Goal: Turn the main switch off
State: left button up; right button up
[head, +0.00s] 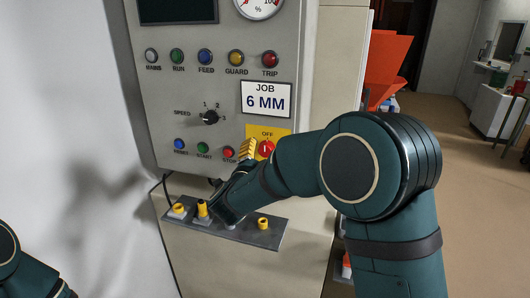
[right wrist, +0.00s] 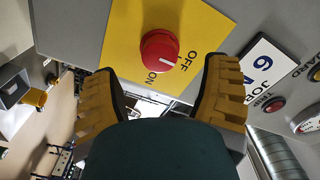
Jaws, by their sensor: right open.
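The main switch is a red round knob (head: 267,148) on a yellow plate (head: 283,132) at the lower right of the grey control panel. It also shows in the right wrist view (right wrist: 159,49), with OFF to its right and ON below it. A short white mark shows on its face; I cannot tell surely which label it points at. My right gripper (head: 246,150) is open, its yellow-padded fingers spread. In the right wrist view the knob lies ahead of the gap between the fingertips (right wrist: 165,80), apart from both. My left gripper is out of view.
The panel's stop button (head: 228,153) sits just left of the gripper, and the speed dial (head: 210,118) is above. A job card (head: 266,99) is over the switch. A grey plate with yellow-topped posts (head: 263,224) lies below. An orange hopper (head: 387,68) stands to the right.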

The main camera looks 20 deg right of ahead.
jog(key=v, duration=0.7)
jog(key=s+f+n+g+y, duration=0.1)
jog(key=f+n+y, duration=0.2)
jog(key=f, duration=0.5)
jog(key=s+a+f+n+g+y, duration=0.1)
jog(key=s+f+n+g+y, duration=0.2)
jog(key=f, duration=0.6)
jog(key=f+n+y, duration=0.3)
jog(key=f+n, duration=0.1)
jog(key=f, duration=0.4)
jog(key=s+a+f+n+g+y, duration=0.1)
jog(key=s+f+n+g+y, duration=0.1)
jog(key=s+f, duration=0.5)
jog(key=s+a+f+n+g+y, duration=0.1)
jog(key=s+f+n+g+y, duration=0.2)
jog(key=s+f+g, duration=0.4)
jog(key=s+n, duration=0.1)
jog(key=s, duration=0.6)
jog(key=shift+a+f, duration=0.25)
jog(key=shift+f, duration=0.05)
